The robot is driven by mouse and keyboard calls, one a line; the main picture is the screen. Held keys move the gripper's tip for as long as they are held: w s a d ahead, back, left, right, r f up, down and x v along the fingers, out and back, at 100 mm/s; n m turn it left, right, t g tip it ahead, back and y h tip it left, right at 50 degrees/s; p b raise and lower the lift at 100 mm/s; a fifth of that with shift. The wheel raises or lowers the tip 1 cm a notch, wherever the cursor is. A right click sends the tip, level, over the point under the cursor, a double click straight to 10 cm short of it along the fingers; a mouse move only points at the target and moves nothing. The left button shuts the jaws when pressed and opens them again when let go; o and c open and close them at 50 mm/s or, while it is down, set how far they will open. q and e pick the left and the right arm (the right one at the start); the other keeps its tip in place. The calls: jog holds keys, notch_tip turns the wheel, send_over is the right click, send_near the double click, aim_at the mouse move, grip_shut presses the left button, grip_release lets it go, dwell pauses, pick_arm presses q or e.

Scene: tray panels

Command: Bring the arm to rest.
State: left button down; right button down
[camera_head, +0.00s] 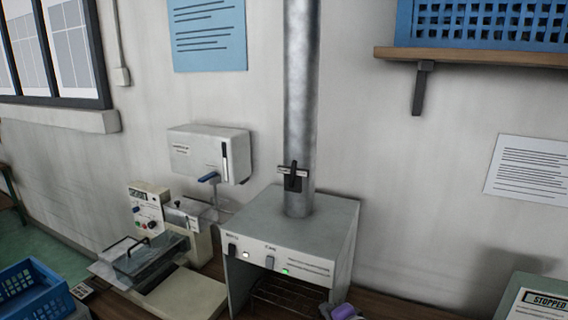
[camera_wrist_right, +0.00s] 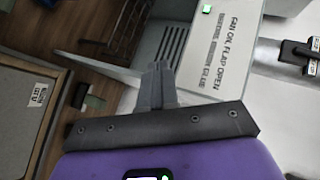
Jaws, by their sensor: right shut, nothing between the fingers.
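My right gripper (camera_head: 340,312) shows only in part at the bottom edge of the head view, by the lower right front corner of a grey fume box. In the right wrist view its fingers (camera_wrist_right: 158,75) are together, with nothing between them. Behind them there are the box's labelled front panel (camera_wrist_right: 222,55) and a slotted surface; I cannot tell how far off they are. The purple and black part in the foreground is my own gripper body. My left gripper is in neither view.
The fume box (camera_head: 300,225) has a lit green switch and a metal duct (camera_head: 301,100) with a black handle (camera_head: 293,177). Left are a bench machine (camera_head: 148,210) and a blue crate (camera_head: 30,288). A "STOPPED" panel (camera_head: 540,303) is at lower right; a shelf (camera_head: 480,57) is above.

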jog(key=s+f+n+g, duration=0.1)
jog(key=s+f, duration=0.3)
jog(key=f, duration=0.4)
jog(key=s+f+n+g, duration=0.1)
jog(key=s+f+g, duration=0.2)
jog(key=f, duration=0.5)
jog(key=s+a+f+n+g+b, duration=0.1)
jog(key=s+f+n+g, duration=0.1)
jog(key=s+f, duration=0.3)
notch_tip(320, 180, down, 3)
jog(key=shift+s+f+h, duration=0.1)
jog(key=shift+f+h, duration=0.05)
jog(key=shift+h, duration=0.15)
jog(key=s+f+n+g, duration=0.2)
jog(key=s+f, duration=0.4)
jog(key=s, duration=0.3)
jog(key=s+f+n+g, duration=0.2)
jog(key=s+f, duration=0.4)
jog(key=s, duration=0.3)
jog(key=shift+a+n+g+b, duration=0.3)
jog(key=shift+a+g+b, duration=0.1)
jog(key=shift+g, duration=0.4)
